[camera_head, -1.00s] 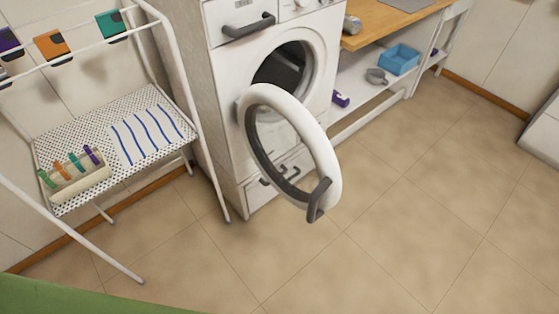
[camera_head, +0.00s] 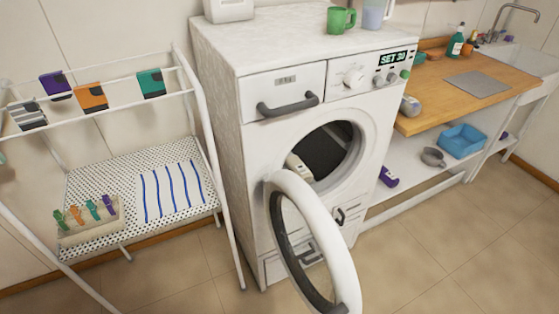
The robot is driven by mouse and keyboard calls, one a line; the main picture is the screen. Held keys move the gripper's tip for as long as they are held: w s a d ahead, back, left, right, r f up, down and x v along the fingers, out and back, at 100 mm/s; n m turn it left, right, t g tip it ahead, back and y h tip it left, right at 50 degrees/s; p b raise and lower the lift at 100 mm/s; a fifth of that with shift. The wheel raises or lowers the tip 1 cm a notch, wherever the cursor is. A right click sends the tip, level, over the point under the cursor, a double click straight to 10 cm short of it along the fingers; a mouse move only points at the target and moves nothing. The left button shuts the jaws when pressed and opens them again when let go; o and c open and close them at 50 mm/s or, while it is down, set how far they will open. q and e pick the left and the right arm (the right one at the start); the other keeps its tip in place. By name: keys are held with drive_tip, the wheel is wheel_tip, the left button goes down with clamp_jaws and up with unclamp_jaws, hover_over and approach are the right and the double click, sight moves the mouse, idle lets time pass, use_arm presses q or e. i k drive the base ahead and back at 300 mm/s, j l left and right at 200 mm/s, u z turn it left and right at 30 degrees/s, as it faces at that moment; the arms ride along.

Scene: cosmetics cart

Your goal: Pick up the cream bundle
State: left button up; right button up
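A small cream-coloured item (camera_head: 299,167) shows at the lower left of the washing machine's (camera_head: 245,160) round opening. It is partly hidden by the machine's door, and I cannot tell for sure that it is a bundle. The door (camera_head: 335,262) stands open toward me. The drum (camera_head: 330,150) inside is dark. Neither of my grippers is in view.
A drying rack (camera_head: 208,135) with hanging socks, a striped cloth (camera_head: 172,193) and a cream peg basket (camera_head: 92,232) stands at left. A wooden counter (camera_head: 440,115) with a blue bin (camera_head: 461,141) below is at right. Floor (camera_head: 460,240) is clear at lower right.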

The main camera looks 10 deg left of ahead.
sight(293, 163)
drive_tip(key=i+l+u, duration=0.1)
drive_tip(key=u, duration=0.25)
drive_tip(key=l+u, duration=0.3)
drive_tip(key=i+l+u, duration=0.1)
drive_tip(key=l+u, duration=0.2)
drive_tip(key=l, duration=0.9)
drive_tip(key=l+u, duration=0.3)
drive_tip(key=l, duration=0.9)
